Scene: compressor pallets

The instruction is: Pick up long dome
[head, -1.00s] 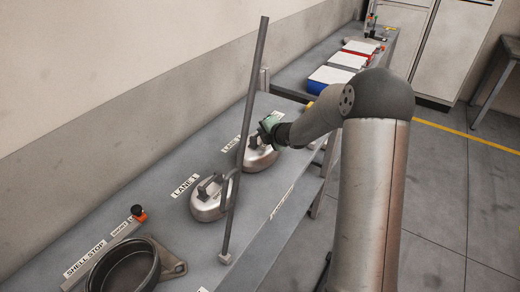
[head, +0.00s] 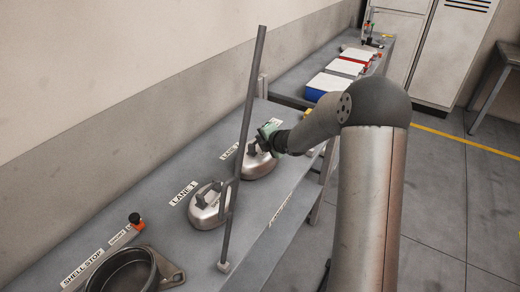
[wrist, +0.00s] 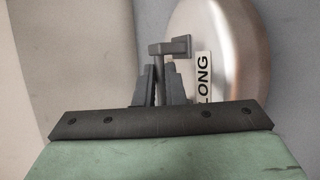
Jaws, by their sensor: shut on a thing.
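The long dome (wrist: 240,65) is a silvery rounded shell with a grey handle (wrist: 170,50) and a white label reading LONG in the wrist view. In the head view this dome (head: 262,168) sits on the grey bench by the second lane label. My gripper (wrist: 163,85) has its fingers closed on the handle. In the head view my gripper (head: 262,140) reaches the dome's top from the right, and the fingertips are partly hidden. Whether the dome touches the bench is hard to tell.
A second silvery dome (head: 207,207) with a handle stands at LANE 1. A thin upright post (head: 243,140) rises from the bench in front of the domes. A dark ring-shaped shell (head: 120,272) lies near the SHELL STOP label. Coloured bins (head: 330,82) stand farther back.

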